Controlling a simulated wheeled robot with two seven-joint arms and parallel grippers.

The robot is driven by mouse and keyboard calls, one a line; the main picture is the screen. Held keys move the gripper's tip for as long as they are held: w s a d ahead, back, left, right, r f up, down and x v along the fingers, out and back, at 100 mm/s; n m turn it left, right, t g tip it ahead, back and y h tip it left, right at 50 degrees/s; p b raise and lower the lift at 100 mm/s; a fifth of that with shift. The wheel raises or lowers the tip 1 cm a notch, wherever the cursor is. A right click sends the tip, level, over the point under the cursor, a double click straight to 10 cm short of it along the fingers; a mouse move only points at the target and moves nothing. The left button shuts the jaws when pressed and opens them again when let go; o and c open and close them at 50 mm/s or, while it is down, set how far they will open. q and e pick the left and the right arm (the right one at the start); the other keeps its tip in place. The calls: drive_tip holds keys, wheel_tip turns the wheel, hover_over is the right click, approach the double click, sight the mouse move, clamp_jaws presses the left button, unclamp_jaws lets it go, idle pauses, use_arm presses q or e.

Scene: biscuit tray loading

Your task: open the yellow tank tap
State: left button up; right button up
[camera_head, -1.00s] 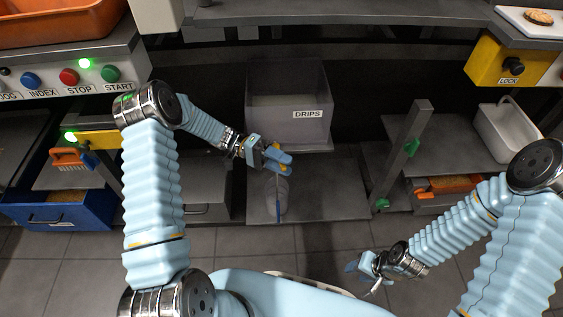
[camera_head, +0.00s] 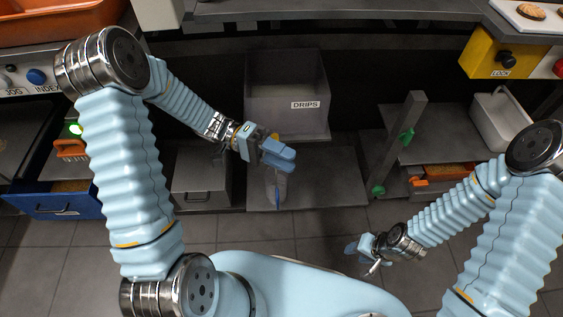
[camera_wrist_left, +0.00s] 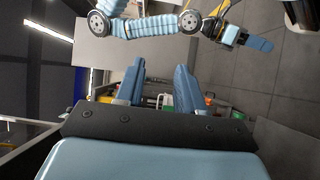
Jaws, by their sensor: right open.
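I cannot make out a yellow tank or its tap in these views. My left gripper (camera_head: 285,158) hangs in front of the drip bin, above a grey translucent container (camera_head: 276,188) with a blue mark, partly hidden by the fingers. In the left wrist view its two blue fingers (camera_wrist_left: 160,90) stand apart, with nothing seen between them. My right gripper (camera_head: 362,250) is open, low over the floor at lower right, and it also shows in the left wrist view (camera_wrist_left: 246,40).
A grey bin labelled DRIPS (camera_head: 287,122) stands behind my left gripper. A yellow LOCK housing (camera_head: 487,52) with a black knob is at upper right. A grey post (camera_head: 399,140) with green clips rises right of centre. A blue drawer (camera_head: 57,205) is at left.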

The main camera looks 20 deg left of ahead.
use_arm(q)
drive_tip(key=shift+s+d+r, duration=0.1)
drive_tip(key=shift+s+r, duration=0.05)
drive_tip(key=shift+s, duration=0.45)
drive_tip(key=shift+s+d+r, duration=0.15)
drive_tip(key=shift+s+r, duration=0.05)
drive_tip(key=shift+s, duration=0.35)
drive_tip(key=shift+s+d+r, duration=0.1)
drive_tip(key=shift+s+r, duration=0.05)
drive_tip(key=shift+s, duration=0.45)
use_arm(e)
drive_tip(key=shift+r, duration=0.2)
use_arm(q)
drive_tip(key=shift+f, duration=0.1)
